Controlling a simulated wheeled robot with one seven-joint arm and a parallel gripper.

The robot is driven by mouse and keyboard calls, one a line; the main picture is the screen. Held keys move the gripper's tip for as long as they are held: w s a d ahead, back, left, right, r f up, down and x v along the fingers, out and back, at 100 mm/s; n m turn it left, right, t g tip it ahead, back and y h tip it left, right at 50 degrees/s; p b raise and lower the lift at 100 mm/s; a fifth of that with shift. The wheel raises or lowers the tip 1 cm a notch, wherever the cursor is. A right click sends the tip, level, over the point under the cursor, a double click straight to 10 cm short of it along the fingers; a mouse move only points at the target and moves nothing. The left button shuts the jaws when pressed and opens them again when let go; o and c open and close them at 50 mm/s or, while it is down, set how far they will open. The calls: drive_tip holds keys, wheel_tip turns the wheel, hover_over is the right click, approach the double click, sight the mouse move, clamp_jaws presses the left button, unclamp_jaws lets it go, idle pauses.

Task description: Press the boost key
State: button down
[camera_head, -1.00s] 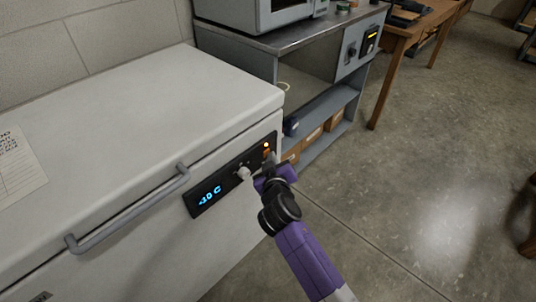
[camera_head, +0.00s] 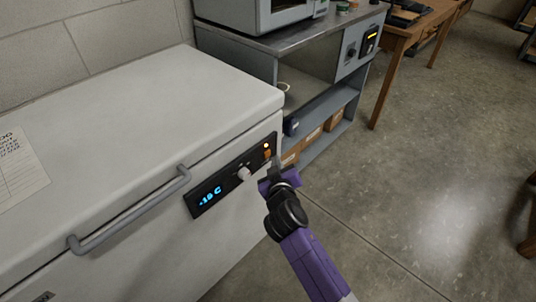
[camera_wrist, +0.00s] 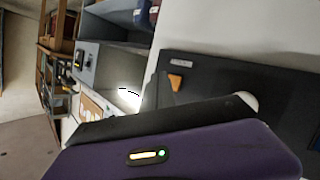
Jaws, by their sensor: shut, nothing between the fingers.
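The chest freezer's dark control panel (camera_head: 228,178) carries a lit blue display (camera_head: 209,197), a pale round knob (camera_head: 244,174) and a small orange key (camera_head: 267,154) under an amber light. The orange key also shows in the wrist view (camera_wrist: 175,83), below a small label too small to read; I take it as the boost key. My gripper (camera_head: 276,166) is shut and empty, just right of and below the panel's right end. It appears apart from the key. In the wrist view my gripper's dark and purple body covers the lower part of the panel.
The white freezer (camera_head: 130,110) has a grey bar handle (camera_head: 130,212) left of the panel and a paper sheet on its lid. A grey metal bench (camera_head: 290,40) with shelves and boxes stands behind it. A wooden table (camera_head: 415,30) is farther right.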

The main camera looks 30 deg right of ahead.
drive_tip(key=shift+s+d+p, duration=0.25)
drive_tip(key=shift+s+p, duration=0.05)
drive_tip(key=shift+s, duration=0.5)
drive_tip(key=shift+s+d+p, duration=0.25)
drive_tip(key=shift+s+p, duration=0.05)
drive_tip(key=shift+s, duration=0.45)
drive_tip(key=shift+s+d+p, duration=0.25)
drive_tip(key=shift+s+p, duration=0.05)
drive_tip(key=shift+s, duration=0.5)
drive_tip(key=s+a+r+n+t+y+p, duration=0.1)
drive_tip(key=s+a+r+t+y+p, duration=0.1)
drive_tip(key=s+a+r+t+y, duration=0.4)
drive_tip(key=s+a+r+g+p, duration=0.1)
drive_tip(key=s+r+p, duration=0.2)
drive_tip(key=s, duration=0.8)
drive_tip(key=s+a+r+m+g+p, duration=0.1)
drive_tip(key=s+a+r+g+p, duration=0.1)
drive_tip(key=s+r, duration=0.6)
drive_tip(key=s+a+r+g+p, duration=0.1)
drive_tip(key=s+r+p, duration=0.3)
drive_tip(key=s, duration=1.1)
drive_tip(key=shift+s+a+r, duration=0.2)
drive_tip(key=shift+a+r, duration=0.25)
drive_tip(key=shift+r, duration=0.3)
